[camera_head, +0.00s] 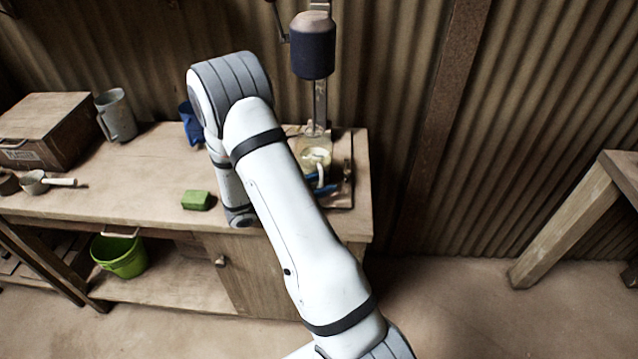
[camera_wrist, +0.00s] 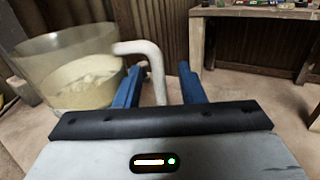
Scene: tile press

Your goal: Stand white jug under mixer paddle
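The white jug (camera_head: 316,156) is at the mixer, its rim just below the lower end of the mixer paddle (camera_head: 315,129) in the head view. In the wrist view the jug (camera_wrist: 75,72) looks see-through, upright, with pale cream contents, and its white handle (camera_wrist: 156,72) points toward my gripper. My gripper (camera_wrist: 160,80) has its blue fingers on both sides of the handle, with gaps visible on each side. In the head view the gripper (camera_head: 322,184) is partly hidden behind my arm. The jug's base is hidden, so I cannot tell exactly how it rests.
The mixer's dark motor (camera_head: 313,45) hangs above, over a board (camera_head: 342,190) on the bench.

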